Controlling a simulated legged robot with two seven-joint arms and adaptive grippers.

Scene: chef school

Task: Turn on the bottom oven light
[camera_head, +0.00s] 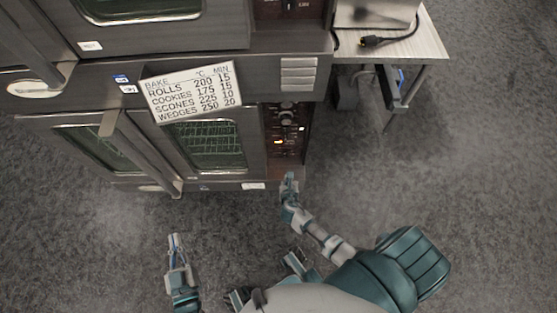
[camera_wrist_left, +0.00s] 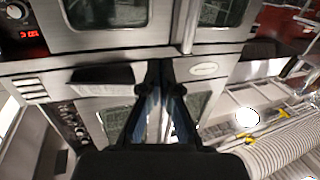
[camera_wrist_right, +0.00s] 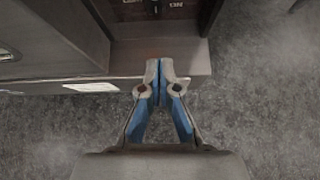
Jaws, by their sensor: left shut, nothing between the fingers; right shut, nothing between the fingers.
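The bottom oven (camera_head: 222,146) stands ahead, with a glass door and a dark control panel (camera_head: 285,130) on its right side. The panel carries knobs, an orange-lit spot and a small white spot. In the left wrist view the panel (camera_wrist_left: 72,125) shows at the left, tilted. My right gripper (camera_head: 289,178) is shut and empty, just in front of and below the panel's lower end. In the right wrist view my right gripper (camera_wrist_right: 158,72) points at the ledge (camera_wrist_right: 185,85) under the panel; contact cannot be told. My left gripper (camera_head: 174,240) is shut and empty, in front of the oven doors.
The upper oven (camera_head: 220,38) sits above. A white baking-times sign (camera_head: 192,92) hangs between the ovens. Door handles (camera_head: 150,160) stick out at the left. A table (camera_head: 427,45) with a cable (camera_head: 385,40) stands at the right. The grey floor (camera_head: 450,190) is open.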

